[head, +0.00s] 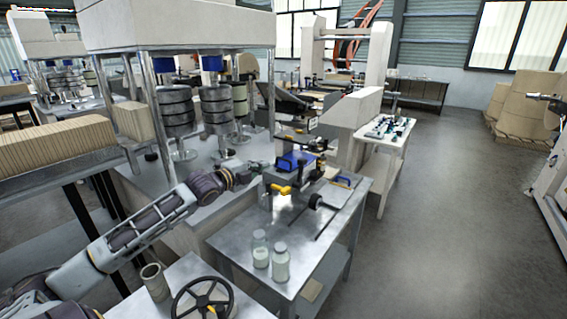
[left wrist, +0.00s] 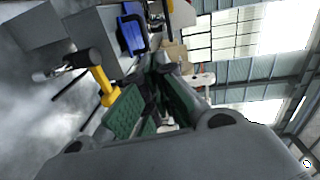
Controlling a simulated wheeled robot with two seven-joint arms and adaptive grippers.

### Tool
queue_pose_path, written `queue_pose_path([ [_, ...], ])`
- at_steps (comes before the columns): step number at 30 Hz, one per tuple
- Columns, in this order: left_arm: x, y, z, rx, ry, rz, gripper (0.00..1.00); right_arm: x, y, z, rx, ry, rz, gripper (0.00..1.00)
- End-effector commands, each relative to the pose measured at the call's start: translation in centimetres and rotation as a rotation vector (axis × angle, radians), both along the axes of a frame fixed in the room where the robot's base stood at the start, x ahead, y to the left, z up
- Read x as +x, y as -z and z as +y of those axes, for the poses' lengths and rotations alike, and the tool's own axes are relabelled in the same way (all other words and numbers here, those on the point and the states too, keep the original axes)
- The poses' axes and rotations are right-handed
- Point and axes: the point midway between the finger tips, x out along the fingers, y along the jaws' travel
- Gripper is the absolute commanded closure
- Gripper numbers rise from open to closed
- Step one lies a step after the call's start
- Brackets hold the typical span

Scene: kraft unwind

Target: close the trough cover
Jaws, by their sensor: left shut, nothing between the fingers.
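A blue part (head: 296,160), with a dark part close above it, sits at the far end of the metal table; I cannot tell for sure whether it is the trough cover or how far it is open. A blue panel (left wrist: 131,28) shows in the left wrist view. A yellow handle (head: 281,189) is on the near side of the blue part, and it also shows in the left wrist view (left wrist: 104,86). My left gripper (head: 262,166) is shut and empty, just left of the blue part and apparently apart from it. My right gripper is out of view.
Two glass jars (head: 270,256) stand on the near part of the metal table (head: 235,238). A press with stacked dark rolls (head: 177,107) stands at left. The floor at right is clear.

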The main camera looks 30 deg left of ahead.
Motion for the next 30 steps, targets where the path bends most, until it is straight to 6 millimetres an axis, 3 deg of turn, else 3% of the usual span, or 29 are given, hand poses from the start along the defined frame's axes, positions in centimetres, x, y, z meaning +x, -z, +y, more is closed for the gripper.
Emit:
queue_pose_path([
  [6,-0.2,1.7,0.6,0.065,-0.014,0.072,1.00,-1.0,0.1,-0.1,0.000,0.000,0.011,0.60],
  [30,0.5,1.7,0.6,0.079,-0.012,0.065,1.00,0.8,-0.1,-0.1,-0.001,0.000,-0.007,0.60],
])
